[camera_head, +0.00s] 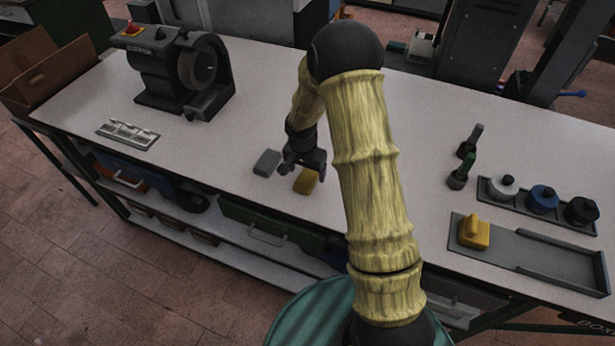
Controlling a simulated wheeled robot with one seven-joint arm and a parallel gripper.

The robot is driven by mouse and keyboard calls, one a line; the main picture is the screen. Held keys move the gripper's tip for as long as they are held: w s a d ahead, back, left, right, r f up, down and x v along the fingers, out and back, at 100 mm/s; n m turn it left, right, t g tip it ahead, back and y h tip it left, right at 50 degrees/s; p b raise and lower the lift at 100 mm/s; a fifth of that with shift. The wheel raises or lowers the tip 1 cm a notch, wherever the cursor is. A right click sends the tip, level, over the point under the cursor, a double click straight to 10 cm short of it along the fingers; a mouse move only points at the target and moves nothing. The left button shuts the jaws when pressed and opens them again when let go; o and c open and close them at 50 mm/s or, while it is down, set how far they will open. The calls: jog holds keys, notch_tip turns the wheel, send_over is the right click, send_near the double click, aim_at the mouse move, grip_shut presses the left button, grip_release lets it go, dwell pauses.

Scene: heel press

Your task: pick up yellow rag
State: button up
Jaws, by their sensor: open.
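A small yellow thing (305,181), which looks like the yellow rag, lies on the white bench top near its front edge. My gripper (303,168) is right at it, over or just behind it, and hides part of it. My gripper is open. I cannot tell whether the fingers touch the rag. A second yellow block-like thing with a knob (474,232) sits on the left end of a grey tray (540,256) at the right.
A grey block (267,163) lies just left of my gripper. A grinder-like machine (180,70) and a small metal rack (127,133) stand further left. Two dark upright tools (463,165) and several round containers (543,199) stand right. The bench's middle left is clear.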

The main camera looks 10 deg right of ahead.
aim_at(307, 179)
jog(key=shift+w+d+f+p, duration=0.1)
jog(key=shift+f+p, duration=0.05)
jog(key=shift+f, duration=0.55)
jog(key=shift+w+f+p, duration=0.1)
jog(key=shift+f+p, duration=0.05)
jog(key=shift+f, duration=0.55)
jog(key=shift+c, duration=0.5)
jog(key=c, duration=1)
